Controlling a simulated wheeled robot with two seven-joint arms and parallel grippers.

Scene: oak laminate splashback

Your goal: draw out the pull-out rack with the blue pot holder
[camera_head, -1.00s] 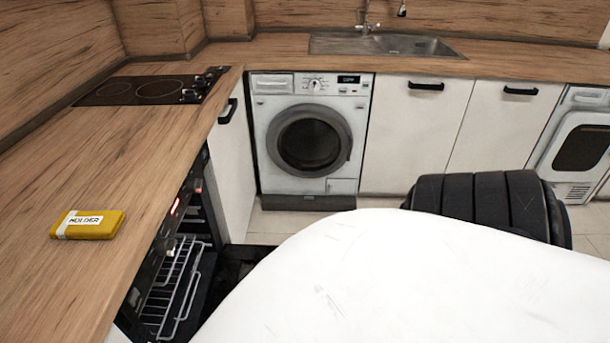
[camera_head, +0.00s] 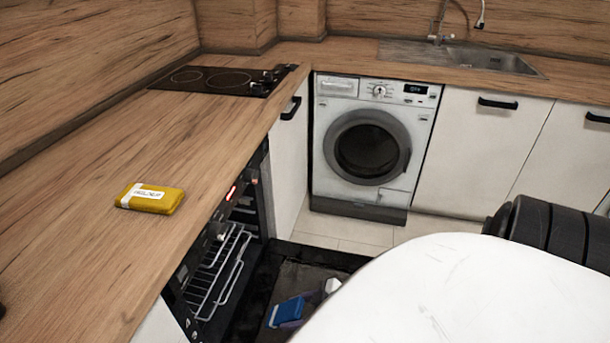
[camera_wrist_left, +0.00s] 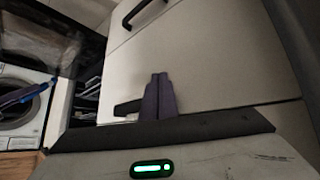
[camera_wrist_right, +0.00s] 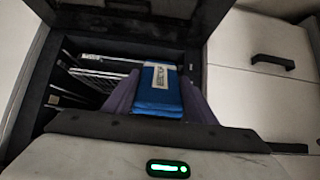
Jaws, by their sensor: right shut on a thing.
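The blue pot holder (camera_head: 288,310), with a pale label, is held over the lowered oven door. It also shows in the right wrist view (camera_wrist_right: 158,92). My right gripper (camera_head: 290,318) is shut on it, one purple finger on each side. The wire pull-out rack (camera_head: 216,272) sits in the open oven, left of the pot holder and apart from it in the head view. In the right wrist view the rack's bars (camera_wrist_right: 98,68) show behind the pot holder. My left gripper (camera_wrist_left: 158,95) appears shut and empty in front of pale cabinet fronts; it is not visible in the head view.
The lowered dark oven door (camera_head: 315,278) lies below the pot holder. A yellow holder (camera_head: 150,197) lies on the wooden counter (camera_head: 90,250), with a black hob (camera_head: 205,80) farther back. A washing machine (camera_head: 370,145) stands beyond the oven. Some floor before it is clear.

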